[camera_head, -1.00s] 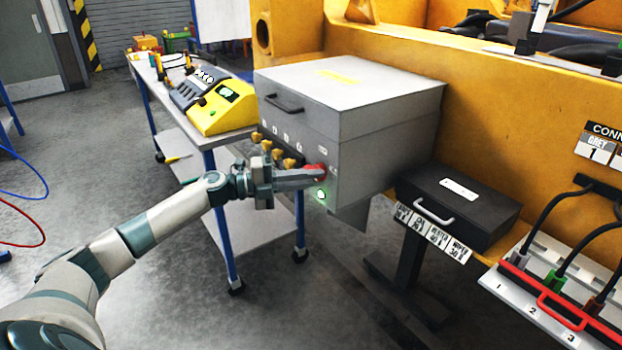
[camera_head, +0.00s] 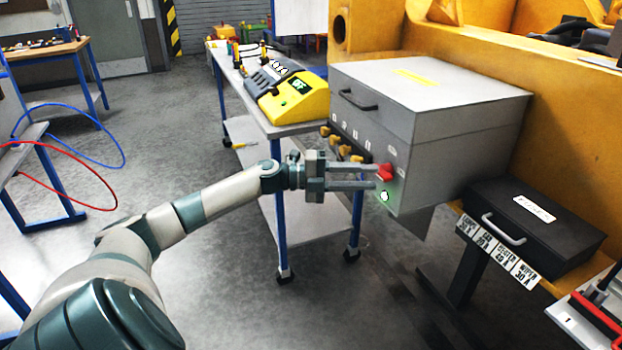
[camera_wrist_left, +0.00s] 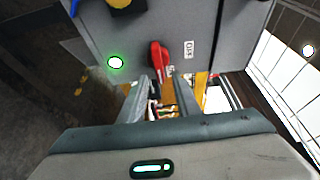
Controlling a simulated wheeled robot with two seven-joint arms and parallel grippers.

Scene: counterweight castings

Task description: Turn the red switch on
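The red switch (camera_head: 384,172) is on the front of the grey box (camera_head: 405,150), at the right end of a row of yellow knobs. A green lamp (camera_head: 384,196) glows just below it. My left gripper (camera_head: 374,176) is open, its two fingers apart and pointing at the switch. In the left wrist view the red switch lever (camera_wrist_left: 158,58) is ahead of the open fingers (camera_wrist_left: 175,84), with nothing held between them. A small label (camera_wrist_left: 188,48) is beside the lever, and the lit lamp (camera_wrist_left: 115,62) also shows. My right gripper is out of view.
A blue-legged trolley (camera_head: 240,95) carrying a yellow device (camera_head: 290,103) stands behind my left arm. A black case (camera_head: 530,232) is right of the grey box, below it. The yellow machine frame (camera_head: 480,70) is behind. The floor at left is mostly clear.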

